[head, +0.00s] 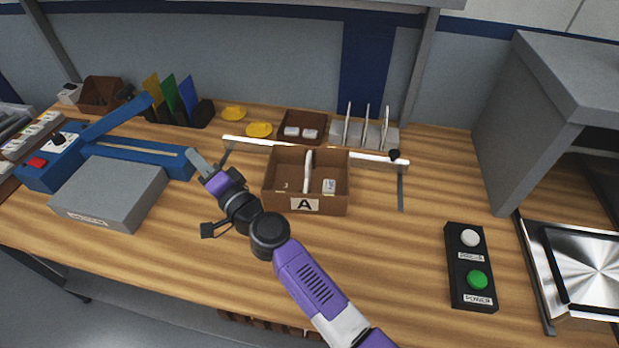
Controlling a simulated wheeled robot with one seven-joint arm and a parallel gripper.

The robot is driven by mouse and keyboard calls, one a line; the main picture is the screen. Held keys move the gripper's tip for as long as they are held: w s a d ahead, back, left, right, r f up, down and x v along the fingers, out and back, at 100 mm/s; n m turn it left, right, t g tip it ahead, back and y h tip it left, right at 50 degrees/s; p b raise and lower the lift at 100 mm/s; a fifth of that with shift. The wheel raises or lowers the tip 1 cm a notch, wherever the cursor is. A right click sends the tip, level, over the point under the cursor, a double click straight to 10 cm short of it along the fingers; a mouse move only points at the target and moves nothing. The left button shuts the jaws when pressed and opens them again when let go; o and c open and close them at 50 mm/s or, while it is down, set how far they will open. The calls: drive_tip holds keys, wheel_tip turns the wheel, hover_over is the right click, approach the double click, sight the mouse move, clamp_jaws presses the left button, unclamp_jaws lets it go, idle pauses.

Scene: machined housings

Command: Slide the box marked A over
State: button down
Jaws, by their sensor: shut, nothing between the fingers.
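The box marked A (333,208) is an open brown box on the wooden table, with a white label A on its front wall. A white upright piece and a small white labelled item show inside it. My gripper (195,158) is left of the box, apart from it, with its fingers together and empty. My purple and black arm reaches up from the lower right, passing in front of the box's left side at table level. A white rail (377,159) runs behind the box.
A grey block (110,192) and blue press-like device (60,165) stand left. A black panel (463,270) with white and green buttons lies right, near a grey machine (545,100). Behind the rail are a smaller brown box (290,140), yellow pieces (258,130) and a white rack (350,138).

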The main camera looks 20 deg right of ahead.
drive_tip(key=d+f+m+g+h, duration=0.1)
drive_tip(key=d+f+m+h, duration=0.1)
drive_tip(key=d+m+h, duration=0.55)
drive_tip(key=d+f+m+h, duration=0.2)
drive_tip(key=d+m+h, duration=0.25)
drive_tip(key=d, duration=0.65)
drive_tip(key=p, duration=0.6)
hover_over(348, 183)
drive_tip(key=d, duration=0.4)
drive_tip(key=shift+n+h, duration=0.3)
drive_tip(key=shift+n, duration=0.1)
wheel_tip(348, 183, down, 11)
drive_tip(key=b, duration=1.1)
drive_tip(key=shift+r, duration=0.15)
drive_tip(key=shift+w+a+r, duration=0.2)
drive_tip(key=shift+w+a, duration=0.1)
drive_tip(key=shift+a, duration=0.15)
drive_tip(key=shift+w+a+b, duration=0.3)
drive_tip(key=shift+w+a, duration=0.35)
drive_tip(key=shift+a, duration=0.35)
drive_tip(key=shift+d, duration=0.1)
